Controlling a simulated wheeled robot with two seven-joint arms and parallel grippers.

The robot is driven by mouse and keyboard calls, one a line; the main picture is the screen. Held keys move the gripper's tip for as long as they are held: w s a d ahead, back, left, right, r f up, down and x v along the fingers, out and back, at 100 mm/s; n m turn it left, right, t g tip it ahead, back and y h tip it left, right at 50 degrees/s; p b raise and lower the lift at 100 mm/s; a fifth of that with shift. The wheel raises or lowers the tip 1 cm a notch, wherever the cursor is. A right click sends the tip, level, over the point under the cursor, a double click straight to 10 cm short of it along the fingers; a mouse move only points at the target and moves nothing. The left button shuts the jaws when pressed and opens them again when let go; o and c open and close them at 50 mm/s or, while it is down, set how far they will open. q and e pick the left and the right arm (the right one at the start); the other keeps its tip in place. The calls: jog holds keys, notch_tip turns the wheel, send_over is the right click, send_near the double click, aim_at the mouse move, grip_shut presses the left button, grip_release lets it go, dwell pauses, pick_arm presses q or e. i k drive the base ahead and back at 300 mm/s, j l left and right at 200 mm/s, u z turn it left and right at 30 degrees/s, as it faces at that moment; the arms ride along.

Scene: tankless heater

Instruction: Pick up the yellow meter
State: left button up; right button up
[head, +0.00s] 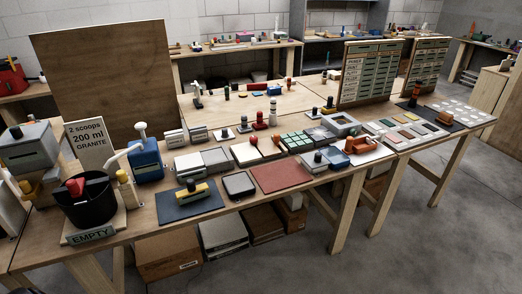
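A yellow object with a dark knob on top (186,194), which may be the yellow meter, lies on a dark blue mat (211,204) near the front edge of the left workbench. It is small here, so I cannot make out a dial or markings. Neither of my grippers shows in the head view.
A black bucket (88,209) with a red item and an EMPTY label stands left of the mat. A blue device (146,163) is behind it. A grey tray (239,186) and a reddish mat (281,176) lie to the right. Open floor (420,245) is in front.

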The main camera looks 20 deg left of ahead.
aim_at(192, 192)
jog(key=u, duration=1.35)
jog(key=i+j, duration=0.2)
jog(key=j, duration=0.2)
jog(key=i+j, duration=0.25)
jog(key=j, duration=0.2)
jog(key=i+j+u, duration=0.1)
jog(key=j, duration=0.3)
jog(key=i+j, duration=0.35)
